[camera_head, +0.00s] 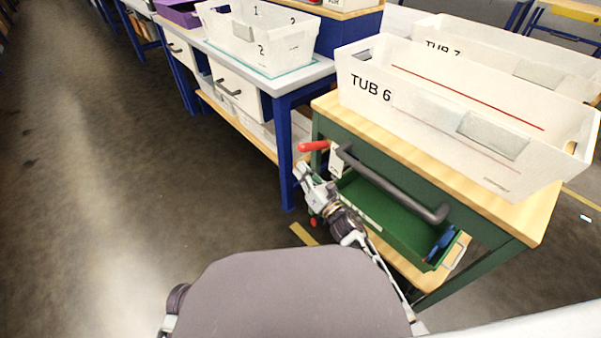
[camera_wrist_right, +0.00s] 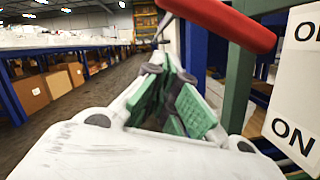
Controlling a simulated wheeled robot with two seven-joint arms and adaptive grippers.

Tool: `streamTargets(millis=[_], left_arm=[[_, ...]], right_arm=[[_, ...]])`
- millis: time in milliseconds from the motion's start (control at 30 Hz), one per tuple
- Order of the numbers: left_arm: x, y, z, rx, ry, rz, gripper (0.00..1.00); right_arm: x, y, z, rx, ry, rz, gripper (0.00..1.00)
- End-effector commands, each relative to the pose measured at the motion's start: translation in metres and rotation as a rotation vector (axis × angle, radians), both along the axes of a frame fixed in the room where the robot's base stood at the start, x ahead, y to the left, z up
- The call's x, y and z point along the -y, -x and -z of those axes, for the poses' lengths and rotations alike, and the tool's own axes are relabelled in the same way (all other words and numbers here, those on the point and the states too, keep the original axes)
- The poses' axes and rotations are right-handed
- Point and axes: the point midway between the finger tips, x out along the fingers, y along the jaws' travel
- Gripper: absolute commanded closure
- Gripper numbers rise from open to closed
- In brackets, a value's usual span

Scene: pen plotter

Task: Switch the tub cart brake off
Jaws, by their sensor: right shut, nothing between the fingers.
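The tub cart has a green frame (camera_head: 480,268) and a wooden top (camera_head: 527,215) carrying a white bin marked TUB 6 (camera_head: 372,110). The red brake lever (camera_head: 313,146) sticks out leftward at the cart's near left corner, beside a white label plate (camera_head: 336,160). In the right wrist view, the red lever (camera_wrist_right: 230,20) crosses the top, and the plate (camera_wrist_right: 295,95) reads ON low down; its upper word is cut off. My right gripper (camera_head: 303,172) is shut and empty, just below the lever; its green-padded fingers (camera_wrist_right: 175,85) show in the wrist view. My left gripper is out of view.
A dark handle bar (camera_head: 390,186) runs along the cart's front, close to my right wrist. A green tray (camera_head: 395,218) sits below it. A blue-legged table (camera_head: 285,150) with a white tub stands behind left. The floor (camera_head: 120,200) at left is clear.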

Motion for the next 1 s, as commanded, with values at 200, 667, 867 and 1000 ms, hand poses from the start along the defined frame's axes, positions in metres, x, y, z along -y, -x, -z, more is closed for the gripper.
streamTargets(millis=[200,667,867,1000], left_arm=[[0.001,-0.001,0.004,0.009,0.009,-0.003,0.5],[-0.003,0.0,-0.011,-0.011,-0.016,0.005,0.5],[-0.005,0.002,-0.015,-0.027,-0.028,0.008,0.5],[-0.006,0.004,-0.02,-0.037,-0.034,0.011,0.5]], right_arm=[[0.006,0.005,0.005,0.0,0.0,0.0,1.0],[0.026,0.039,0.014,-0.002,0.0,0.0,1.0],[0.036,0.057,0.019,-0.002,0.0,0.0,1.0],[0.042,0.068,0.022,-0.002,0.001,0.0,1.0]])
